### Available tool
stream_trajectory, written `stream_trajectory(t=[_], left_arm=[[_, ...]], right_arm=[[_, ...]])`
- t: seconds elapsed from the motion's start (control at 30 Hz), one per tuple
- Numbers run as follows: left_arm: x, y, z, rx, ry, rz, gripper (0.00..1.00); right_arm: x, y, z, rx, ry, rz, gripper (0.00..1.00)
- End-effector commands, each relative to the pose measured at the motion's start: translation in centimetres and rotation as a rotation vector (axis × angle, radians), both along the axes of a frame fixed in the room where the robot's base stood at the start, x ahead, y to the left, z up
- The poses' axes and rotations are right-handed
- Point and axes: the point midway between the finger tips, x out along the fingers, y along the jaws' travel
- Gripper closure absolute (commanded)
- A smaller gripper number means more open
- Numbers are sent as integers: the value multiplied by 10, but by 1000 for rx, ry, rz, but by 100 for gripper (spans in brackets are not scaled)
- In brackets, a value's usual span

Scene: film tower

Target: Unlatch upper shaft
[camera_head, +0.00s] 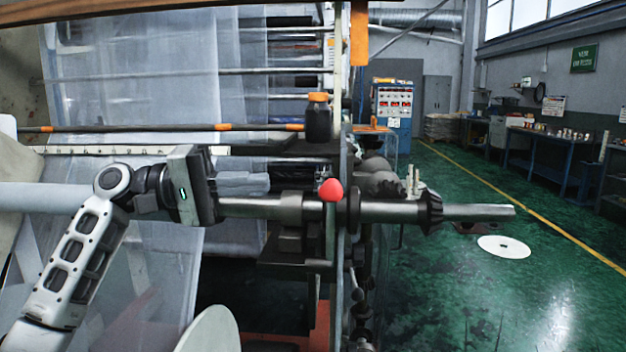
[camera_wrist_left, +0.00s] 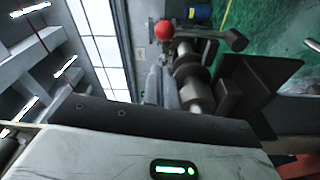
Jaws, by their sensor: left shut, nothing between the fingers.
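The upper shaft (camera_head: 400,211) runs level across the middle of the head view, through a dark bearing block (camera_head: 291,210), with its bare end pointing right. A latch lever with a red knob (camera_head: 331,190) stands at the bearing, its knob at the top. My left gripper (camera_head: 268,183) comes in from the left, shut and empty, its fingers just above the shaft and left of the red knob, apart from it. In the left wrist view the fingers (camera_wrist_left: 160,86) point toward the red knob (camera_wrist_left: 164,31), beside the shaft (camera_wrist_left: 195,88). My right gripper is out of view.
A dark bottle with an orange cap (camera_head: 318,119) stands behind the knob. The upright machine frame (camera_head: 342,280) borders the shaft's right part. Film sheets (camera_head: 130,80) hang at left. The green floor (camera_head: 440,290) at right is largely open, with a white disc (camera_head: 503,246) on it.

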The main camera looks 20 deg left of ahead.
Motion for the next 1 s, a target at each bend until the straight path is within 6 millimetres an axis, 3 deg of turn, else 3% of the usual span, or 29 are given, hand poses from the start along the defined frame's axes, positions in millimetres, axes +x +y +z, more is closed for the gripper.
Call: stream_trajectory(t=[0.17,0.6,1.0], left_arm=[[7,-16,2,0,0,-2,100],[37,-82,3,-1,1,0,100],[41,-91,2,1,0,2,100]], right_arm=[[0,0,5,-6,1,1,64],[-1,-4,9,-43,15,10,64],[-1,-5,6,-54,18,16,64]])
